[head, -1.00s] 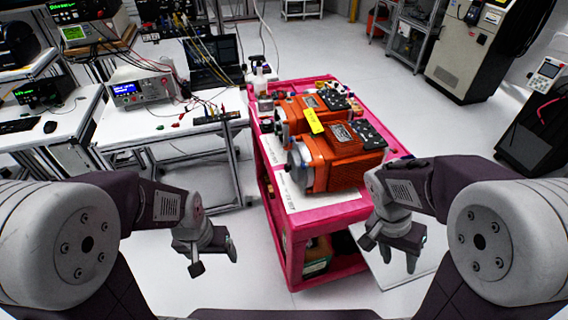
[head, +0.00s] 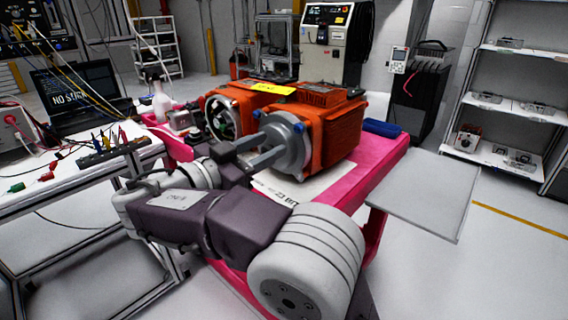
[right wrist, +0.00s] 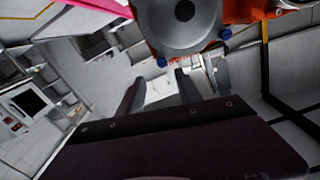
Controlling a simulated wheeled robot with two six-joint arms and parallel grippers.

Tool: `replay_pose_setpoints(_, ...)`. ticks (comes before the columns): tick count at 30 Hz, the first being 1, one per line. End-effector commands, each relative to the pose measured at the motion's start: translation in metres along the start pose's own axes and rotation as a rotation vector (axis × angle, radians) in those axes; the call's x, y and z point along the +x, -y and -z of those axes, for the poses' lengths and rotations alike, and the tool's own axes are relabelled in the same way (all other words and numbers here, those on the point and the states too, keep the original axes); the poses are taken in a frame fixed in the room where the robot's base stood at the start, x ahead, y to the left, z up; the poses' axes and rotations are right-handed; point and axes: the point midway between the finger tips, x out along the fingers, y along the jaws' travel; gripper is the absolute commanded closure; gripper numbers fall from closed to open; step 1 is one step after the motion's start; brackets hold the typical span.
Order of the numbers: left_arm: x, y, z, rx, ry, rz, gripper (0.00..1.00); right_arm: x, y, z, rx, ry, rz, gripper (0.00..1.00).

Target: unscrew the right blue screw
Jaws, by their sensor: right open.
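The near orange motor (head: 335,130) lies on the pink cart with its round grey end cap (head: 287,145) facing me. I cannot tell whether the fingers touch anything. My left gripper is out of view.
A second orange motor (head: 226,110) with a yellow label stands behind to the left. The pink cart (head: 385,160) has a blue item (head: 381,128) at its right. A grey panel (head: 425,198) juts out right. A workbench with cables (head: 75,185) is at left.

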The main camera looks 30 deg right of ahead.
Motion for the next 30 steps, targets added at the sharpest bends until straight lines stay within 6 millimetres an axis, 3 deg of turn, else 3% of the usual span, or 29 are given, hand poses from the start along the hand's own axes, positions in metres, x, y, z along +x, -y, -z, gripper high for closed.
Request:
replay_pose_setpoints(5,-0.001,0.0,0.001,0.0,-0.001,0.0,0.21,0.004,0.001,0.001,-0.002,0.001,0.002,0.59)
replay_pose_setpoints(18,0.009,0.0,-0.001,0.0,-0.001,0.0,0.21,0.083,0.0,0.0,-0.002,0.002,-0.001,0.59)
replay_pose_setpoints(28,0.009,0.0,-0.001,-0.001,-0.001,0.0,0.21,0.091,0.001,0.001,-0.003,0.002,0.002,0.59)
replay_pose_setpoints(29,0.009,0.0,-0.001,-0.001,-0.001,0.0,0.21,0.091,0.001,0.001,-0.003,0.002,0.002,0.61)
replay_pose_setpoints(30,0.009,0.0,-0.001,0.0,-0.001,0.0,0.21,0.091,0.0,0.001,-0.003,0.002,0.002,0.72)
